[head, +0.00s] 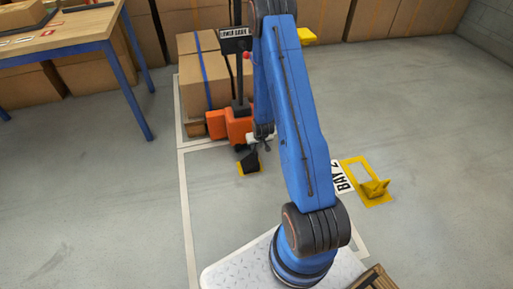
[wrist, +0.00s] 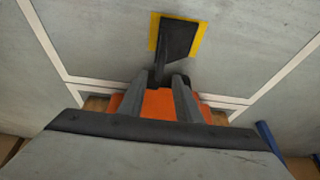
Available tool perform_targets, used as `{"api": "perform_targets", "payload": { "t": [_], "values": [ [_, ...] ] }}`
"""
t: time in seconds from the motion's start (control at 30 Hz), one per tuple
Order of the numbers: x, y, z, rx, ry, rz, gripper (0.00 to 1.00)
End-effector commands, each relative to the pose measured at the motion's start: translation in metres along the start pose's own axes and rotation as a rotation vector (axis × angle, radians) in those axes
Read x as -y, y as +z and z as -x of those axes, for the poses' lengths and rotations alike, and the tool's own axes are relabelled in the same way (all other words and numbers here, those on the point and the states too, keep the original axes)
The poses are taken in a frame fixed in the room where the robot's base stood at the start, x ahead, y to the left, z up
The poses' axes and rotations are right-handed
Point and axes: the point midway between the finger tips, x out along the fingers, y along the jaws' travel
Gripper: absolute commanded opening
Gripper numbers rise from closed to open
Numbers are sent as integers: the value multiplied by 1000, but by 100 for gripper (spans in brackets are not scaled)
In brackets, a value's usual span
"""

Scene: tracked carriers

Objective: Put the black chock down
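The black chock (head: 249,161) is a dark wedge-like block with a narrow handle. In the head view it is at or just above a yellow-edged floor patch (head: 241,169), beside the orange machine. In the wrist view the chock (wrist: 181,38) lies over the patch, with yellow (wrist: 154,30) showing around it. My gripper (head: 261,147) is directly above and beside the chock. In the wrist view my gripper's two grey fingers (wrist: 160,82) are close on either side of the handle and appear shut on it. Whether the chock's underside touches the floor is not clear.
An orange machine (head: 238,127) with a mast and cartons (head: 206,85) stands just behind. A blue-legged table (head: 60,33) is at left. Open floor lies left.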

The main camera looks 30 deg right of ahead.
Motion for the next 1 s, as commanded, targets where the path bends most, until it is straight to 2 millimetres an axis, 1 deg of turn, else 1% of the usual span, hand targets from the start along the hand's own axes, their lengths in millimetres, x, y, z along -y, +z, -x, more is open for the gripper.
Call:
{"api": "perform_targets", "payload": {
  "t": [0.07,0.17,0.27,0.4,0.57,0.6,0.67,0.8,0.97,1.0],
  "values": [
    [0,-1,4,-1,0,1,31],
    [4,-9,17,-5,-1,6,31],
    [10,-21,41,-7,-3,15,31],
    [20,-40,86,-10,-7,31,31],
    [33,-56,140,-11,-12,50,31],
    [36,-59,154,-11,-13,55,31],
    [41,-62,174,-12,-15,62,31],
    [51,-67,221,-14,-20,77,31],
    [62,-68,275,-16,-27,95,31],
    [65,-67,288,-16,-28,99,31]
  ]
}}
